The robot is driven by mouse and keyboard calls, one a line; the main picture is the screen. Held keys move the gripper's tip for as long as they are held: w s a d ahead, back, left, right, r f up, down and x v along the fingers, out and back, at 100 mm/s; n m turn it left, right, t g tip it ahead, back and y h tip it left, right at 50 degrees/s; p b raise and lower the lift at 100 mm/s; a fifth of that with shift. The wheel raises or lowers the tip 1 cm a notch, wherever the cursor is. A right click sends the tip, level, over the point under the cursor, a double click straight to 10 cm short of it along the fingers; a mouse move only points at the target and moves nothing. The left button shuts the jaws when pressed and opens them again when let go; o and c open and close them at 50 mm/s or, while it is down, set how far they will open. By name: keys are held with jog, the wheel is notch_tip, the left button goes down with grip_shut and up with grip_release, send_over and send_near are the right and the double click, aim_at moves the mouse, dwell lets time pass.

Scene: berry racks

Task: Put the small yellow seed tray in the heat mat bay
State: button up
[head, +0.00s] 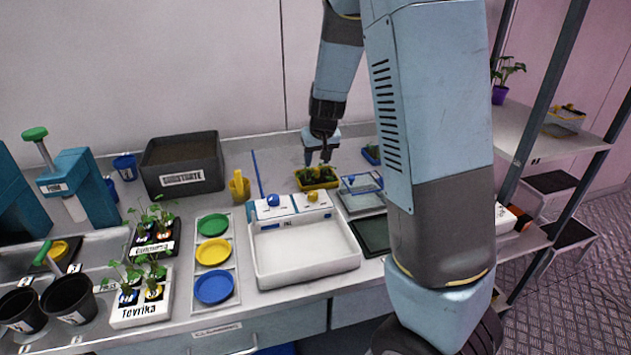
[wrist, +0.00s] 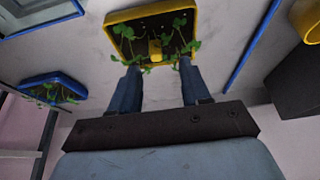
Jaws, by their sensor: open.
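The small yellow seed tray (head: 319,185) with green seedlings sits on the bench near the back, right of the blue line. In the wrist view the tray (wrist: 154,48) lies just beyond my fingertips, with a yellow tab at its middle. My gripper (head: 317,161) points down over the tray, open and empty. In the wrist view its two fingers (wrist: 157,72) stand apart at the tray's near side; whether they touch it, I cannot tell. A dark flat panel (head: 371,236) lies right of the white basin, partly behind my arm. I cannot tell whether it is the heat mat bay.
A blue seed tray (head: 371,153) stands right of the yellow one. A clear-topped box (head: 362,200) is close in front. The white basin (head: 305,272) with knobs stands front left.

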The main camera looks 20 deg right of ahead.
aim_at(317, 169)
jog(key=shift+d+x, duration=0.15)
jog(key=shift+x, duration=1.15)
jog(key=shift+d+x, duration=0.15)
jog(key=shift+x, duration=1.15)
jog(key=shift+c, duration=0.2)
grip_shut()
